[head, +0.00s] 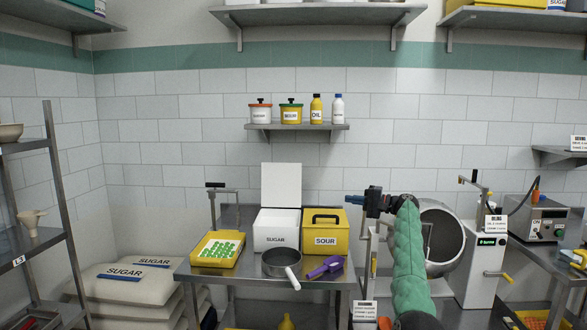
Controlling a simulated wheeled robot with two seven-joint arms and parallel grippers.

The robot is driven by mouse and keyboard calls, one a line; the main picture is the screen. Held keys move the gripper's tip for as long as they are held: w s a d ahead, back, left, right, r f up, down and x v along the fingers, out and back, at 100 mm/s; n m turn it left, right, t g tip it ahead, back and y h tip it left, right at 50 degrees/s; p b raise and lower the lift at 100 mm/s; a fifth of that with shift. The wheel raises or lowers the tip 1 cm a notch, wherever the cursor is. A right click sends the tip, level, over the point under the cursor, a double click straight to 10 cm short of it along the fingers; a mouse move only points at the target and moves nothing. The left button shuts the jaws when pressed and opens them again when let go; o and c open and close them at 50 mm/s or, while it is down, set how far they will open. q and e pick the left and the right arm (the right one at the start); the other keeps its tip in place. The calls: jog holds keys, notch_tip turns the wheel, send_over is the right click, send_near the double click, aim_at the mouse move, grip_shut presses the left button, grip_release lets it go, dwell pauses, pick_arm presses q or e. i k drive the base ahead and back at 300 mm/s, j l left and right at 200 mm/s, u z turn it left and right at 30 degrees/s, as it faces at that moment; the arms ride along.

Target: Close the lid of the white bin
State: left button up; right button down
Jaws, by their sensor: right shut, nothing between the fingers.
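The white bin (276,236), labelled SUGAR, stands on the metal table between a yellow tray and a yellow bin. Its white lid (281,185) is open and stands upright at the back of the bin. My right gripper (350,206) is at the end of my green-sleeved right arm, to the right of the lid and above the right side of the yellow bin in the picture. It points left, is shut and holds nothing. A gap separates it from the lid in the picture. My left gripper is not in view.
The yellow SOUR bin (325,236) is shut, with a dark handle on top. A sieve (281,264) and a purple scoop (325,267) lie in front. A yellow tray of green gummies (218,249) is on the left. A wall shelf (297,126) with jars hangs above the lid.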

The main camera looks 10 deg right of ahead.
aim_at(281, 182)
jog(key=i, duration=1.95)
